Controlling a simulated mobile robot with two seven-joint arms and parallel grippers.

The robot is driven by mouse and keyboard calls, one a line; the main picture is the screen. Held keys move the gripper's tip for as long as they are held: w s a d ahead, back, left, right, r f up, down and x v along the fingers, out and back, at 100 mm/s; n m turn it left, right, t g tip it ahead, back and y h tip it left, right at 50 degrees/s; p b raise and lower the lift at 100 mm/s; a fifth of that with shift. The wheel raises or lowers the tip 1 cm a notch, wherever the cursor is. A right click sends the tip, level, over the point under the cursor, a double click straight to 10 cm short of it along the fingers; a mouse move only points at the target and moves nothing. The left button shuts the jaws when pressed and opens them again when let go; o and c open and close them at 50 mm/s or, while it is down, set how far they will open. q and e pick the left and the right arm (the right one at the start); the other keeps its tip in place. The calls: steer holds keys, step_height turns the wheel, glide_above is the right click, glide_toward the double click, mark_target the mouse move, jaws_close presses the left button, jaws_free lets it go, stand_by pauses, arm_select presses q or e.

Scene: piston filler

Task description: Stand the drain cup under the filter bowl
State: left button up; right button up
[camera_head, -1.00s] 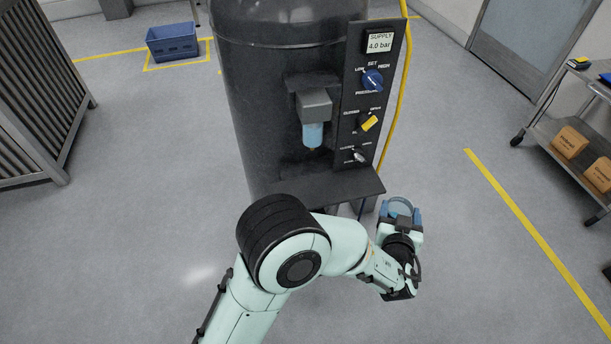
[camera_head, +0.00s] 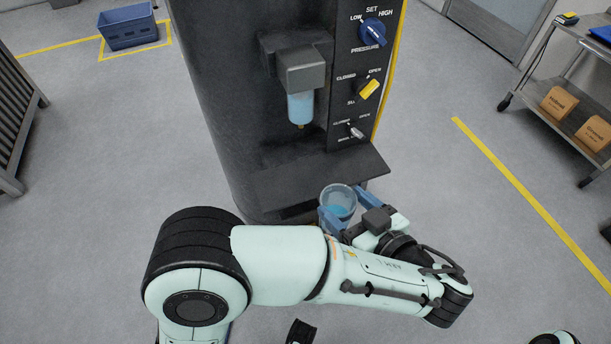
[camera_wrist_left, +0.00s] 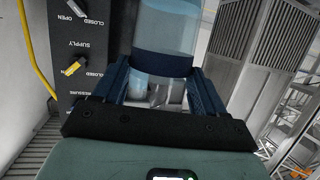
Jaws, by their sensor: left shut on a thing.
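The drain cup (camera_head: 339,201) is a clear, bluish cup, open at the top. My left gripper (camera_head: 341,212) is shut on it and holds it roughly upright by the front edge of the dark ledge (camera_head: 300,178). The cup (camera_wrist_left: 168,38) fills the top middle of the left wrist view, between the blue fingers (camera_wrist_left: 160,88). The filter bowl (camera_head: 301,107) is light blue and hangs from a grey block on the dark tank, above the ledge. The cup is lower than the bowl and to its right, apart from it. My right gripper is not in view.
The control panel (camera_head: 345,90) stands right of the bowl, with a blue pressure knob (camera_head: 373,32), a yellow handle (camera_head: 369,89) and a small lever (camera_head: 356,132). The ledge top under the bowl looks clear. A trolley (camera_head: 575,75) with boxes stands at the right.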

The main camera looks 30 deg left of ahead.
arm_select(q)
steer(key=w+a+p, duration=0.1)
steer(key=w+a, duration=1.1)
steer(key=a, duration=0.3)
steer(key=f, duration=0.6)
steer(key=shift+w+d+b, duration=0.15)
steer(key=shift+d+b, duration=0.05)
steer(key=shift+b, duration=0.15)
steer(key=shift+w+a+f, duration=0.15)
steer(key=shift+f, duration=0.3)
steer(key=shift+f, duration=0.15)
steer(key=o, duration=1.5)
